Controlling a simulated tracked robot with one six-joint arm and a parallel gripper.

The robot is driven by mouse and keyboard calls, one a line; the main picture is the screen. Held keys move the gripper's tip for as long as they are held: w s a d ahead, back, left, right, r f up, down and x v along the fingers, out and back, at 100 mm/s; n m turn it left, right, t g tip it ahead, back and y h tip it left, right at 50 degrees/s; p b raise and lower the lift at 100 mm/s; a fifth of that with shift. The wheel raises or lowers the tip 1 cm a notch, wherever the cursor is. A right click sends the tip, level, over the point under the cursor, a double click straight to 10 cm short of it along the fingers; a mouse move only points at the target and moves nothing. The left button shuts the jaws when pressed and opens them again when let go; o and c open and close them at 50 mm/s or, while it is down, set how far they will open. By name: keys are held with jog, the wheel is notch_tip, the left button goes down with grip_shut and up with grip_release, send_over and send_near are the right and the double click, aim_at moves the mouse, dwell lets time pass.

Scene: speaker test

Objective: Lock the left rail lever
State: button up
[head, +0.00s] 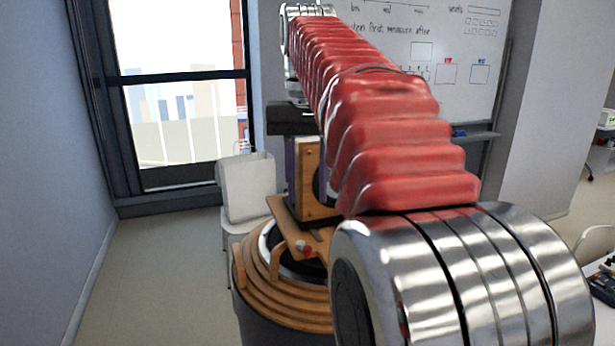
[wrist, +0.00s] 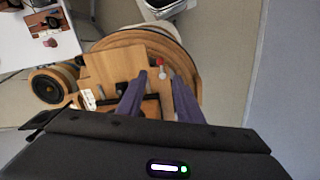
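My gripper (wrist: 160,82) points down over a round wooden stand (head: 243,270), its two purple fingers apart with nothing clearly held between them. A small red knob (head: 304,251) sits on a wooden plate low on the stand. In the wrist view the red knob (wrist: 160,61) is just beyond the fingertips, with a pale grey knob (wrist: 163,74) close by. I cannot tell which is the left rail lever or its position.
A wooden speaker with a black cone (wrist: 47,88) is at the left in the wrist view. A white table (wrist: 20,45) with small items is beyond it. Open floor (head: 150,275) lies to the left in the head view.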

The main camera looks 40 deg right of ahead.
jog(key=shift+r, duration=0.8)
jog(key=shift+a, duration=0.1)
jog(key=s+a+f+n+t, duration=0.2)
jog(key=s+a+f, duration=0.3)
jog(key=a+f, duration=0.4)
jog(key=s+a+f+n+t, duration=0.3)
jog(key=s+a+f, duration=0.3)
jog(key=f, duration=1)
jog(key=a+n, duration=0.1)
jog(key=a, duration=0.1)
jog(key=shift+a+n+t, duration=0.3)
jog(key=shift+a, duration=0.1)
